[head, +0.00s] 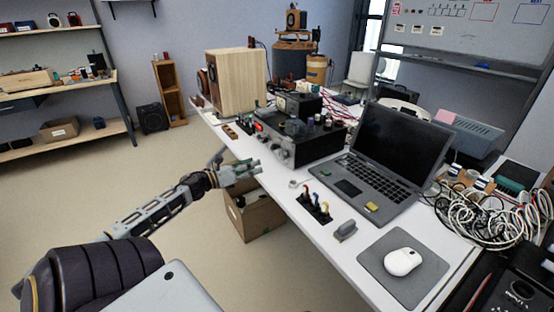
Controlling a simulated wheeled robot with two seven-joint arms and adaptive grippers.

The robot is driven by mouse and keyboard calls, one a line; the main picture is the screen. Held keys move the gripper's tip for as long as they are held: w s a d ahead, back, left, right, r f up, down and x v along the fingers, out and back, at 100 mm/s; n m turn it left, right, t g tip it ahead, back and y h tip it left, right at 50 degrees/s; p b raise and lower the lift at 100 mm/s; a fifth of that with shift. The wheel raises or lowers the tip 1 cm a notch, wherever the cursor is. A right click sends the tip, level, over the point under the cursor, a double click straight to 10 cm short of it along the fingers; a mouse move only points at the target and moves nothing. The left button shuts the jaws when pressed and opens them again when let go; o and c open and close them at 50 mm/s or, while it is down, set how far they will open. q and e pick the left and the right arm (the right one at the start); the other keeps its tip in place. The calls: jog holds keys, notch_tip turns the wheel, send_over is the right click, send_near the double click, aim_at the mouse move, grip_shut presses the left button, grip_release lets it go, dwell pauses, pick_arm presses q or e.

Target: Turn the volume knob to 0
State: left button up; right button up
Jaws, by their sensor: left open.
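A small red light shows near the amplifier's left end. My left gripper (250,169) is open and empty. It is at the table's front edge, left of the amplifier front and apart from the knob. My right gripper is out of view.
A wooden speaker (238,82) stands behind on the left. The laptop (385,155) is right of the amplifier. A strip with small levers (313,207) lies in front. A white mouse (402,261) is on a grey pad. A cardboard box (257,216) sits below the table edge.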

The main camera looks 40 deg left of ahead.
aim_at(281, 156)
pick_arm(q)
jog(key=shift+b+x, duration=0.55)
jog(key=shift+x, duration=1.85)
jog(key=shift+b+x, duration=0.6)
jog(key=shift+x, duration=2.5)
jog(key=shift+w+b, duration=0.2)
jog(key=shift+b, duration=0.1)
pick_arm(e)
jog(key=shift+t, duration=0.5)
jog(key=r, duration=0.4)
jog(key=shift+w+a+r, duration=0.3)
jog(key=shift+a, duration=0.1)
pick_arm(q)
jog(key=c, duration=1)
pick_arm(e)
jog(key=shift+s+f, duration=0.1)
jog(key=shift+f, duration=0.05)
